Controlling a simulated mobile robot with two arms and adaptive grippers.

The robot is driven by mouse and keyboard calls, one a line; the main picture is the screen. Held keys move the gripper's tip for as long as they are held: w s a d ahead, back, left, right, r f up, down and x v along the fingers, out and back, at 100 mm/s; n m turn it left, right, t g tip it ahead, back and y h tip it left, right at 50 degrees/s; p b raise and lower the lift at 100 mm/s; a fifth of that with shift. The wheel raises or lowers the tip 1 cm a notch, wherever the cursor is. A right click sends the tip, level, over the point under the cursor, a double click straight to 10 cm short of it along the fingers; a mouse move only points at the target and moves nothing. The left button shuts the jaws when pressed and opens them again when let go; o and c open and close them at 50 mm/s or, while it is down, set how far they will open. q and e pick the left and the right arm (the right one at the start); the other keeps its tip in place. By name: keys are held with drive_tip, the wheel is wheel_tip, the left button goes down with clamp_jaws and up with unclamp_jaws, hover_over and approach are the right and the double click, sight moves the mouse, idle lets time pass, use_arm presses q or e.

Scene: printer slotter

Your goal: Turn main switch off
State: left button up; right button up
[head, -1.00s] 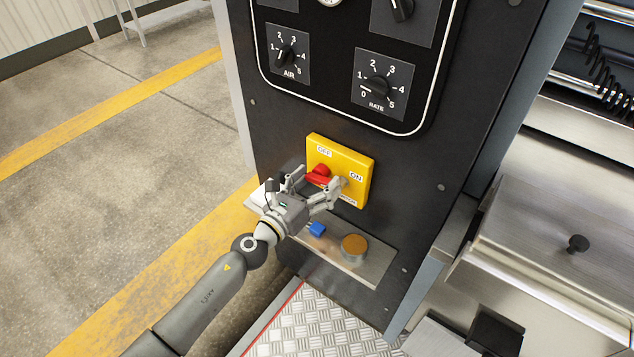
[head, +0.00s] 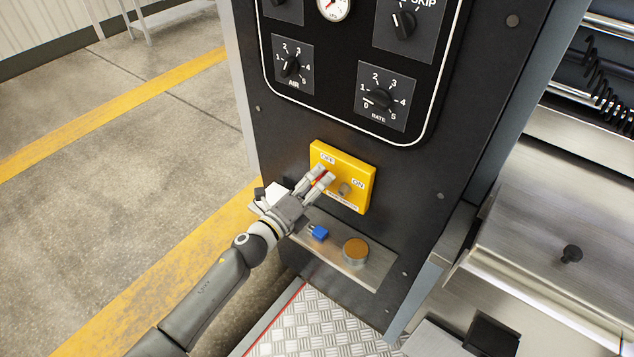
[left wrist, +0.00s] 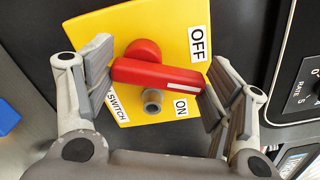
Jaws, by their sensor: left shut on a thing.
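The main switch is a yellow plate (head: 352,163) with OFF and ON labels on the dark machine panel. In the left wrist view the yellow plate (left wrist: 122,22) fills the middle, with a grey metal stub (left wrist: 152,100) by the ON label. The red switch handle (left wrist: 155,75) lies across between my fingers, its white mark at the right end between the OFF and ON labels. My left gripper (head: 321,177) is at the plate, its fingers shut on the handle and hiding most of it in the head view. It also shows in the left wrist view (left wrist: 156,88).
Below the switch, a metal ledge carries a blue piece (head: 319,233) and a round orange-topped button (head: 356,250). The AIR dial (head: 291,66) and RATE dial (head: 380,98) are above. Metal machine parts stand at right. Open floor lies at left.

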use_arm(q)
drive_tip(key=n, duration=0.3)
drive_tip(key=n+p, duration=0.1)
drive_tip(key=shift+w+a+n, duration=0.2)
drive_tip(key=shift+a+n, duration=0.1)
idle(0.5)
drive_tip(key=o, duration=1)
drive_tip(key=v, duration=1.2)
